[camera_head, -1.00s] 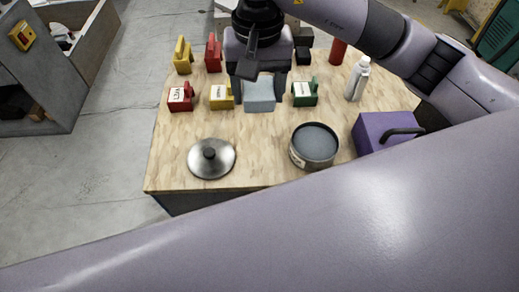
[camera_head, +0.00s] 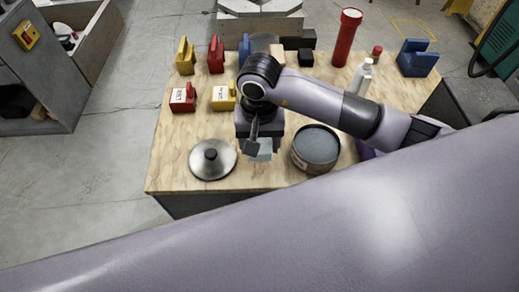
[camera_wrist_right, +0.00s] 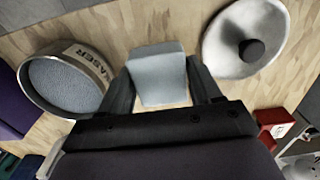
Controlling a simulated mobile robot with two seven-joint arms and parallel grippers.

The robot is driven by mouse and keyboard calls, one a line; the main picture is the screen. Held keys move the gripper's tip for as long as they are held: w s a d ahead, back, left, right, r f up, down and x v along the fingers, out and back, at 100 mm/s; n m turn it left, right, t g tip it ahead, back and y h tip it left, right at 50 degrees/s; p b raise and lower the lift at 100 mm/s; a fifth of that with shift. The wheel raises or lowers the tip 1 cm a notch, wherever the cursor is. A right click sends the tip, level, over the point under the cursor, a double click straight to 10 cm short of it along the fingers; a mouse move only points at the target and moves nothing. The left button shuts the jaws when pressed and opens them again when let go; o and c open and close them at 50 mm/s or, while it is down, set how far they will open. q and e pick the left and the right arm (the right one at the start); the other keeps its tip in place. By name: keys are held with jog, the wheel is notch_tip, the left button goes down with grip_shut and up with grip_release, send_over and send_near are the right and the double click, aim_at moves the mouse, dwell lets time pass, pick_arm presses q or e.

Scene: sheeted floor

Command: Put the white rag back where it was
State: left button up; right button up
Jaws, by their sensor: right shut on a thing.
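The rag is a pale blue-grey, block-like piece (camera_head: 264,150). It is between the jaws of my right gripper (camera_head: 259,150), between the lid and the round pan. In the right wrist view the rag (camera_wrist_right: 157,72) sits between the two dark fingers of my right gripper (camera_wrist_right: 157,85), which is shut on it. Bare tabletop shows around it; I cannot tell whether it touches the wood. My left gripper is not in view.
A metal lid (camera_head: 212,159) lies left of the rag and a round pan (camera_head: 316,149) stands right. Labelled red (camera_head: 183,98) and yellow (camera_head: 222,98) boxes stand behind. A white bottle (camera_head: 361,78) and red cylinder (camera_head: 346,38) stand further back. The front left tabletop (camera_head: 170,170) is clear.

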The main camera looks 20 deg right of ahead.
notch_tip(320, 180, down, 4)
jog(key=shift+r, duration=0.15)
jog(key=shift+f, duration=0.2)
jog(key=o, duration=0.9)
jog(key=shift+o, duration=0.2)
jog(key=shift+r, duration=0.1)
